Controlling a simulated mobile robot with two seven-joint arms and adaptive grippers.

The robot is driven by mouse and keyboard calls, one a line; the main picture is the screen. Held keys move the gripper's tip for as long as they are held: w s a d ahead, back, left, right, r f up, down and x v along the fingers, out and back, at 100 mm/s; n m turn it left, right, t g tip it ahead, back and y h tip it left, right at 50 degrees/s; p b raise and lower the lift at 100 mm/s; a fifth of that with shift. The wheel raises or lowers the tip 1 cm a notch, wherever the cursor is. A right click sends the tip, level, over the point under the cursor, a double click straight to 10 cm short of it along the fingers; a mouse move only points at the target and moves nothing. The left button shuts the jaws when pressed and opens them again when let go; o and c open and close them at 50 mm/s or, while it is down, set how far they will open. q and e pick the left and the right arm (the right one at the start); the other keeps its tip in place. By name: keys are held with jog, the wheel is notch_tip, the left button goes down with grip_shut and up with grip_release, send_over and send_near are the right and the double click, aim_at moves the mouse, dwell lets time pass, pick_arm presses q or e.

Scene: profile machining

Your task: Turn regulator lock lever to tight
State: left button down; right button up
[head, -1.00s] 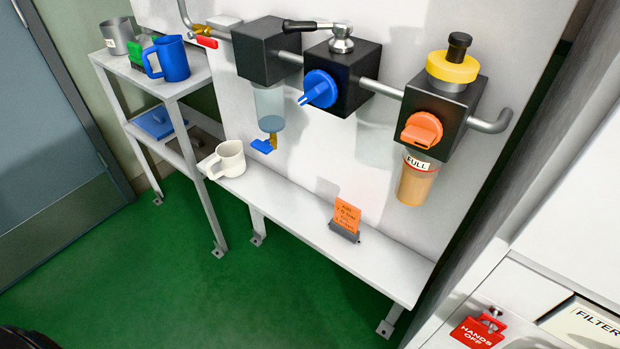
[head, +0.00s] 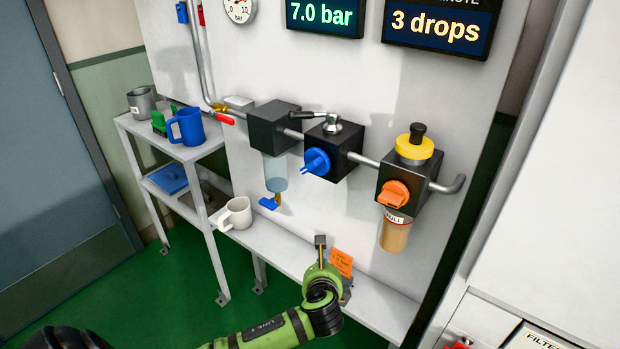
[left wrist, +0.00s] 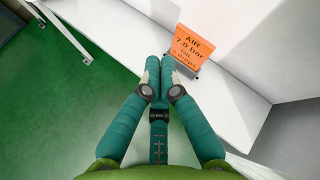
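The regulator is the middle black block (head: 347,163) with a blue knob (head: 316,162) on its front, in the head view. Its lock lever (head: 308,115) has a black handle pointing left from a silver hub (head: 332,125) on top of the block. My left gripper (head: 320,243) is below the regulator, in front of the shelf and the orange card, well apart from the lever. In the left wrist view its fingers (left wrist: 160,68) are together with nothing between them. My right gripper is not in view.
An orange card (head: 342,262) stands on the low white shelf (head: 385,305); a white mug (head: 236,213) is further left. A black block with yellow cap (head: 413,149) and orange knob (head: 394,194) is right of the regulator. Displays read 7.0 bar (head: 322,15) and 3 drops (head: 440,25).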

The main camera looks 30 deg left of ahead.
pick_arm(q)
notch_tip(320, 180, up, 20)
jog(key=m+t+y+p, duration=0.2)
jog(key=m+t, duration=0.1)
jog(key=m+t+y+p, duration=0.1)
jog(key=m+y+p, duration=0.1)
jog(key=y, duration=0.1)
send_near(291, 117)
jog(key=p+x, duration=0.1)
jog(key=x, duration=0.1)
jog(key=p+x, duration=0.1)
jog(key=x, duration=0.1)
jog(key=d+p+x, duration=0.1)
jog(key=x, duration=0.1)
jog(key=shift+w, duration=0.45)
jog(key=shift+w+a+f, duration=0.1)
jog(key=shift+w+a, duration=0.2)
jog(key=shift+w, duration=0.05)
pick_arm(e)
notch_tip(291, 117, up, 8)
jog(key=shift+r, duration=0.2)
